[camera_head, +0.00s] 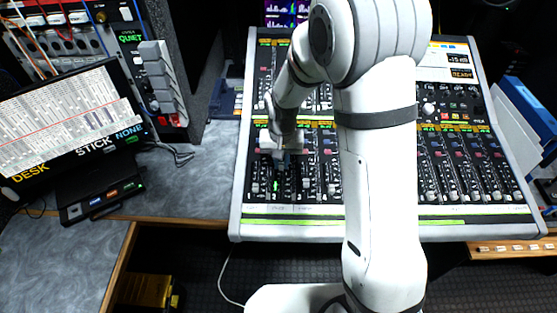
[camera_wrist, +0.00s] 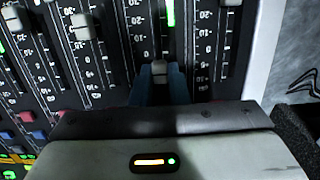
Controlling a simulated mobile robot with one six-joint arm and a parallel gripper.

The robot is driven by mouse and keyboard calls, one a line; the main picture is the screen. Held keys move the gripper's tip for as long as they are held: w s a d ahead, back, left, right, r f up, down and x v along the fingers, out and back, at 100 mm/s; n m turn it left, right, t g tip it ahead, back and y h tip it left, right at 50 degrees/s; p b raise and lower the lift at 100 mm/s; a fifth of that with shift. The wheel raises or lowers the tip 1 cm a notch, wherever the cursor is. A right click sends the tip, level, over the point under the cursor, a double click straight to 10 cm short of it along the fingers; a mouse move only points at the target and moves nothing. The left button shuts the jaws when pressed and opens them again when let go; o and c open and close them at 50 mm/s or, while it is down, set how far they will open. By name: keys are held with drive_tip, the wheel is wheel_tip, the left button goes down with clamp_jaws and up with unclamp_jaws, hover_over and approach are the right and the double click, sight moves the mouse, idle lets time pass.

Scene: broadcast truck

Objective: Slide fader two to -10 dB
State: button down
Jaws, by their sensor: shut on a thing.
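The mixing desk (camera_head: 290,225) has rows of channel faders, and fader two is the second slot from its left edge. In the head view my gripper (camera_head: 281,165) reaches down over the left fader bank and hides the cap.
Other fader caps stand close by, one beside the gripped slot (camera_wrist: 82,27) and another farther left (camera_wrist: 13,18). The desk's pale side edge (camera_wrist: 264,50) is near on the right in the wrist view. A screen (camera_head: 70,125) stands left of the desk in the head view.

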sight(281, 180)
drive_tip(key=s, duration=0.2)
drive_tip(key=s+b, duration=0.1)
drive_tip(key=shift+s+a+f, duration=0.1)
drive_tip(key=shift+s+f, duration=0.15)
drive_tip(key=shift+s, duration=0.1)
drive_tip(key=c, duration=1.4)
unclamp_jaws()
wheel_tip(281, 180, up, 8)
drive_tip(key=shift+f, duration=0.1)
